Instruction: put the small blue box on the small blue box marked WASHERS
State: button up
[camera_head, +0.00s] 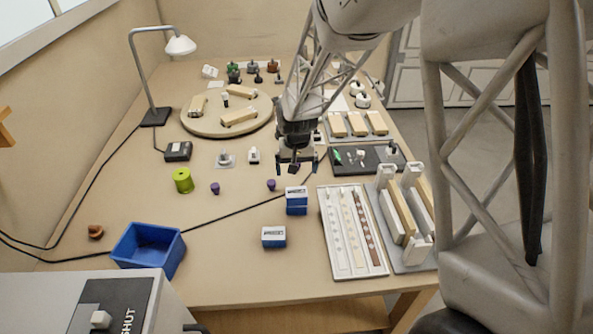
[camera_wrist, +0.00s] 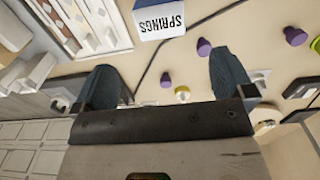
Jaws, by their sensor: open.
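A small blue box with a white label (camera_head: 273,237) sits alone on the bench near the front edge. Behind it and to its right, what looks like two small blue boxes (camera_head: 297,209) stand stacked, the upper one white-labelled (camera_head: 296,193). The labels are too small to read in the head view. In the wrist view a box marked SPRINGS (camera_wrist: 160,20) is cut off at the top edge; I cannot tell for certain which one it is. No WASHERS label is readable. My gripper (camera_head: 296,168) is open and empty, above the bench behind the stack; its fingers also show in the wrist view (camera_wrist: 166,80).
A white compartment tray (camera_head: 329,232) lies right of the boxes. A blue bin (camera_head: 148,244) stands front left. Purple knobs (camera_head: 271,185) (camera_head: 215,188), a green spool (camera_head: 183,181) and a black cable lie nearby. The bench between bin and lone box is clear.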

dwell(0.7)
jog(key=s+d+r, duration=0.4)
jog(key=s+r, duration=0.4)
jog(key=r, duration=0.3)
jog(key=s+d+r+t, duration=0.1)
jog(key=s+d+r, duration=0.1)
jog(key=s, duration=0.6)
jog(key=s+d+r, duration=0.3)
jog(key=s+r, duration=0.2)
jog(key=s, duration=0.4)
jog(key=s+d+r+t, duration=0.1)
jog(key=s+d+r, duration=0.2)
jog(key=s, duration=0.6)
jog(key=shift+s+r+t, duration=0.25)
jog(key=shift+r+t, duration=0.05)
jog(key=shift+r, duration=0.35)
